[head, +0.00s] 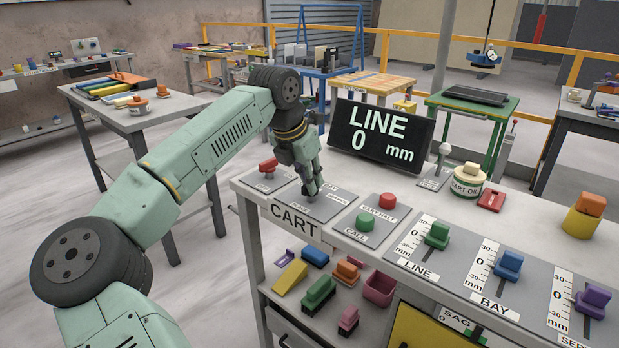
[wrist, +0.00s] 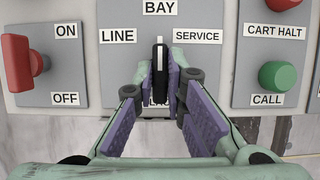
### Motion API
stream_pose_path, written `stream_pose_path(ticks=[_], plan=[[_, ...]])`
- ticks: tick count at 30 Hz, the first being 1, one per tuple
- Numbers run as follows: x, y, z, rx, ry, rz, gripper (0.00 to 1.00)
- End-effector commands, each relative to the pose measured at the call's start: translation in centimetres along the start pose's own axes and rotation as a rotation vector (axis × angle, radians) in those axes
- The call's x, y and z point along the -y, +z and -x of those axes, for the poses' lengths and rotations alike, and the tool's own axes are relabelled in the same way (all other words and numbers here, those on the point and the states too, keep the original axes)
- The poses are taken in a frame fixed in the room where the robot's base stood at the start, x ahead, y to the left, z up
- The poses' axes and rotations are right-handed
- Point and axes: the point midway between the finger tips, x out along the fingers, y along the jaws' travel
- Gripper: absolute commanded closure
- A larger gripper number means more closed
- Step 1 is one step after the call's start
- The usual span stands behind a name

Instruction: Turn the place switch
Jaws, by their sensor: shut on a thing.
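The place switch (wrist: 159,60) is a dark upright knob with a white line on its top, on a grey plate (wrist: 120,70). In the wrist view its white line points up toward the BAY label (wrist: 160,7). The LINE label (wrist: 118,36) is to its left and the SERVICE label (wrist: 198,36) to its right. A label below the knob is mostly hidden. My gripper (wrist: 160,88) has its purple-padded fingers on both sides of the knob and is shut on it. In the head view my gripper (head: 311,190) points down at the CART panel and mostly hides the knob.
A red ON/OFF switch (wrist: 22,63) stands left of the plate. The red CART HALT button (head: 387,200) and green CALL button (head: 365,222) stand to the right. The LINE slider (head: 437,236) is farther right. A display (head: 381,134) behind reads LINE 0 mm.

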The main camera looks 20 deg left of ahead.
Motion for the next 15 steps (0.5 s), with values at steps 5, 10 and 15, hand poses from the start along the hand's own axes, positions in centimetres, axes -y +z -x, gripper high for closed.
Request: stream_pose_path(ticks=[5,10,15], plan=[[-0.02,0.12,0.08,0.004,0.001,-0.001,1.00],[-0.02,0.12,0.08,0.004,0.002,0.000,0.85],[-0.01,0.08,0.05,0.002,0.001,0.001,0.74]])
